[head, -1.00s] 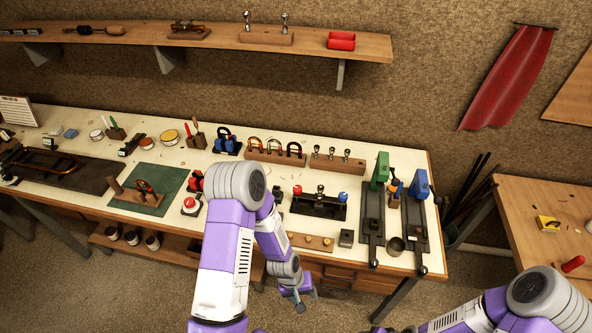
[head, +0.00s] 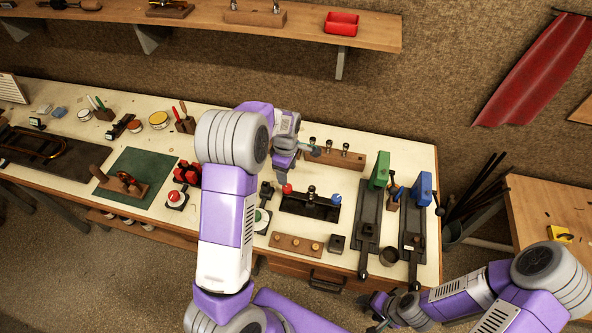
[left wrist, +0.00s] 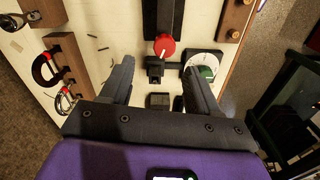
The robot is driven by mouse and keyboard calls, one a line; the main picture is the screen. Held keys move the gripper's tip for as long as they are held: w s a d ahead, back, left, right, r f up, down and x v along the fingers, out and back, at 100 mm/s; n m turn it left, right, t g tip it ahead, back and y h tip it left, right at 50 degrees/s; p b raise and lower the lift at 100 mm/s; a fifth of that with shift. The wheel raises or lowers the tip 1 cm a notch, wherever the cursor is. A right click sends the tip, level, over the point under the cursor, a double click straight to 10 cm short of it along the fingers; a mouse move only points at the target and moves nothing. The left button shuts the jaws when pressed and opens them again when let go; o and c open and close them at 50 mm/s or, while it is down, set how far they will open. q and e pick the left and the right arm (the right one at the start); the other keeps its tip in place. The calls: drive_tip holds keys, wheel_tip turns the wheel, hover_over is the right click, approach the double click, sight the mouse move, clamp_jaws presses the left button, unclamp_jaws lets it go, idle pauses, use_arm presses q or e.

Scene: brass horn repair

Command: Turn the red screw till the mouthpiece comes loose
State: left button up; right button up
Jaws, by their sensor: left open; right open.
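The red screw (head: 287,189) is a round red knob at the left end of a black fixture (head: 308,209) on the bench. A metal mouthpiece (head: 311,192) stands in the middle of that fixture, and a blue knob (head: 336,197) is at its right end. My left gripper (head: 283,170) is open and empty above the bench, just behind the red screw. In the left wrist view the red screw (left wrist: 164,46) lies beyond and between the open fingers (left wrist: 160,84), not touched. My right gripper (head: 374,312) is open and empty in front of the bench.
A white disc with a green button (head: 262,217) stands left of the fixture. A wooden block with pegs (head: 297,244) lies in front. Green (head: 380,170) and blue (head: 422,190) clamps stand to the right. A wooden rack (head: 340,158) is behind.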

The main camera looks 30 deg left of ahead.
sight(287, 187)
use_arm(q)
drive_tip(key=f, duration=0.7)
drive_tip(key=shift+s+f+p, duration=0.1)
drive_tip(key=shift+s+p, duration=0.2)
drive_tip(key=shift+s, duration=0.1)
drive_tip(key=shift+c, duration=0.4)
drive_tip(key=c, duration=1)
